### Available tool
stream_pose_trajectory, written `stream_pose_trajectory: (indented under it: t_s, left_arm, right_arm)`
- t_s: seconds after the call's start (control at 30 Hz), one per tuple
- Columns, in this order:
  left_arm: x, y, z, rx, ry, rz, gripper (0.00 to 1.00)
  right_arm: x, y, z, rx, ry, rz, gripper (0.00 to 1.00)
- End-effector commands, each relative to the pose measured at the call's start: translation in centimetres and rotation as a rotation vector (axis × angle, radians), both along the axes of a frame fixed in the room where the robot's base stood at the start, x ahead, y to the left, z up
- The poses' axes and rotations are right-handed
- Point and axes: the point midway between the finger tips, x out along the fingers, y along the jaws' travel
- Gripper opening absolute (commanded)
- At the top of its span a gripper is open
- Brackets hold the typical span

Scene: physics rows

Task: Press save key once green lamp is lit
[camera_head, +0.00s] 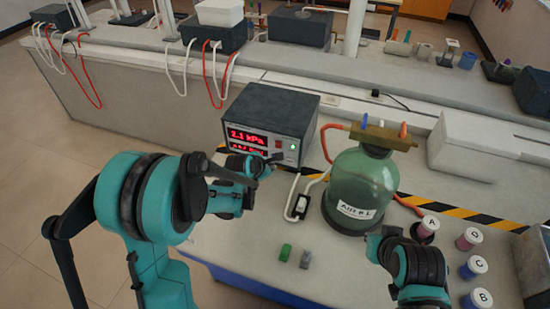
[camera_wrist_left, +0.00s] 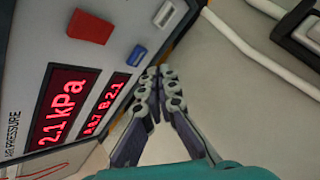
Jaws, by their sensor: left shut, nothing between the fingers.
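The pressure meter (camera_head: 262,108) is a dark box with a pale front panel and red digits reading 2.1 kPa. A green lamp (camera_head: 293,148) at the panel's right looks bright green; it is not visible in the left wrist view. That view shows a red key (camera_wrist_left: 90,27), a blue key (camera_wrist_left: 137,54) and a whitish key (camera_wrist_left: 165,14); I cannot read which is save. My left gripper (camera_head: 268,160) is shut and empty before the panel's lower right, its tips (camera_wrist_left: 164,72) near the blue key; contact is unclear. My right gripper (camera_head: 374,240) is beside the green bottle, jaws unclear.
A green glass bottle (camera_head: 362,180) stands right of the meter, with orange tubing. Several lidded jars (camera_head: 468,238) stand at right. A green block (camera_head: 285,252) and a grey block (camera_head: 306,259) lie in front. A white cable and switch (camera_head: 300,206) lie between meter and bottle.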

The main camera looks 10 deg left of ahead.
Motion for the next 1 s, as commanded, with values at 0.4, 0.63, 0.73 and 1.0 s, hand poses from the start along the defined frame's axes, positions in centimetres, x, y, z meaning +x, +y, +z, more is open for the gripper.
stream_pose_trajectory:
  t_s: [0.4,0.63,0.73,1.0]
  left_arm:
    - [-3.5,0.7,0.0,0.001,0.000,0.000,0.00]
    - [-3.6,0.7,0.0,0.001,0.000,0.000,0.00]
    - [-3.6,0.7,0.0,0.001,0.000,0.000,0.00]
    - [-3.6,0.7,0.0,0.001,0.000,0.000,0.00]
  right_arm:
    - [0.0,0.0,-0.3,0.000,0.000,0.000,0.00]
    - [0.0,0.0,-0.3,0.000,0.000,0.000,0.00]
    - [0.0,0.0,-0.3,0.000,0.000,0.000,0.00]
    - [0.0,0.0,-0.3,0.000,0.000,0.000,0.00]
